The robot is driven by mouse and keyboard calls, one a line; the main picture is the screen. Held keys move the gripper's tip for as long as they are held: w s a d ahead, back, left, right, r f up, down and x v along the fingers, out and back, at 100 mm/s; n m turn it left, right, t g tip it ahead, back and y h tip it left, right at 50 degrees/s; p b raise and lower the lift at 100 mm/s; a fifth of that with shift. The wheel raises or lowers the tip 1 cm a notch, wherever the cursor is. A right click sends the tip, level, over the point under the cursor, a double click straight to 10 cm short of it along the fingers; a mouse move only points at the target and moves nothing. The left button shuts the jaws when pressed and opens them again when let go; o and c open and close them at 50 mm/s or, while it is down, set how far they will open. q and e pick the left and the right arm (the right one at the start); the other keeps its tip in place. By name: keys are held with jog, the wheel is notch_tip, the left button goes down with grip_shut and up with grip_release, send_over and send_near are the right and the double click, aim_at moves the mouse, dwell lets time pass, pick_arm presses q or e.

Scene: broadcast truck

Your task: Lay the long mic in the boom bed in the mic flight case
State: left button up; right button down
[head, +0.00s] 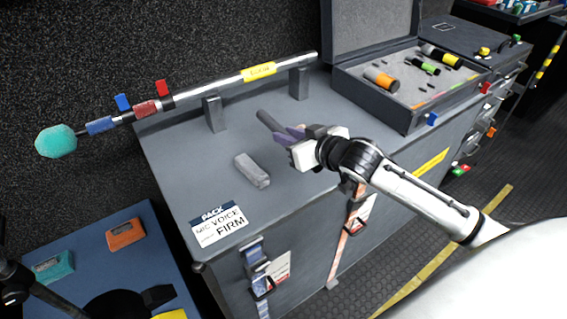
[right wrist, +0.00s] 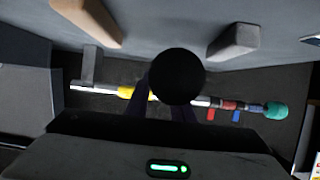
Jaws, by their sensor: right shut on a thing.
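My right gripper (head: 283,132) is shut on a dark grey cylinder, which looks like the long mic (head: 268,120), above the counter left of the case. In the right wrist view the mic's round black end (right wrist: 175,75) faces the camera and hides part of what lies behind. The mic flight case (head: 405,114) stands open at the back right of the counter, lid up. Its grey foam holds several short mics: an orange-banded one (head: 380,79), a green-banded one (head: 425,67) and a yellow-banded one (head: 441,55). I cannot make out the boom bed.
A boom pole (head: 225,82) with a teal tip (head: 56,141) rests across uprights (head: 213,115) along the counter's back. A loose grey block (head: 252,170) and a label card (head: 219,226) lie on the counter (head: 185,175). A blue case (head: 85,275) stands lower left.

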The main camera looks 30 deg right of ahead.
aim_at(287, 163)
jog(key=shift+w+f+b, duration=0.15)
jog(key=shift+f+b, duration=0.3)
jog(key=shift+f, duration=2.7)
jog(key=shift+f, duration=0.1)
jog(key=c, duration=2)
grip_release()
jog(key=shift+f, duration=0.15)
jog(key=o, duration=0.5)
jog(key=shift+c, duration=0.2)
